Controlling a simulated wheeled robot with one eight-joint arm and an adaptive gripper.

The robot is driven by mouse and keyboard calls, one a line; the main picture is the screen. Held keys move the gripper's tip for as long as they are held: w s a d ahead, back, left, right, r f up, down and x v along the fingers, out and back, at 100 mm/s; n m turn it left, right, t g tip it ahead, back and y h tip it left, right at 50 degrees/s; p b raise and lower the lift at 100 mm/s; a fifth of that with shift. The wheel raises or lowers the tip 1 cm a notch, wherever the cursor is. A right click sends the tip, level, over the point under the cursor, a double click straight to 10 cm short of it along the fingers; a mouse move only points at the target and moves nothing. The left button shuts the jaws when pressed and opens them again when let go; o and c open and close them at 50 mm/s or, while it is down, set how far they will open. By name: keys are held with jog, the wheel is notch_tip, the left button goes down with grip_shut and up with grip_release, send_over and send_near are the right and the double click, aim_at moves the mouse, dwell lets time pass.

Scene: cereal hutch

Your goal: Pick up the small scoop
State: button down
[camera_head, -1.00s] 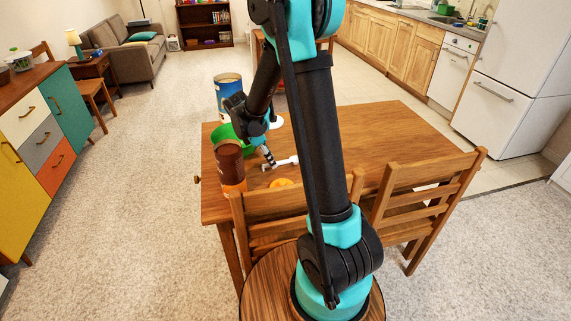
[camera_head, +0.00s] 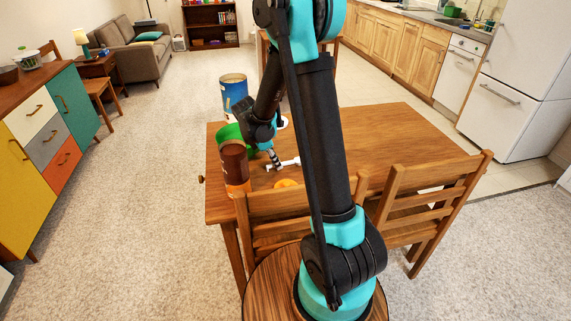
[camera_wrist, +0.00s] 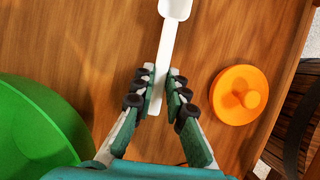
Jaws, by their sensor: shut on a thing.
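The small white scoop (camera_wrist: 166,55) shows in the wrist view, with its bowl at the top of the picture and its handle pointing down between my fingers. My gripper (camera_wrist: 156,90) is shut on the end of the handle. In the head view, the scoop (camera_head: 289,163) is a small white shape at the tabletop, and my gripper (camera_head: 274,163) is at its left end. Whether the scoop touches the table or is slightly above it, I cannot tell.
A green bowl (camera_wrist: 35,125) is left of my gripper, and an orange lid (camera_wrist: 238,95) is to its right. A brown canister (camera_head: 234,162) and a blue canister (camera_head: 234,90) stand on the wooden table (camera_head: 375,130). Chairs line the near edge; the table's right side is clear.

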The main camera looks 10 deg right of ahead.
notch_tip(320, 180, up, 20)
dwell(0.6)
dwell(0.8)
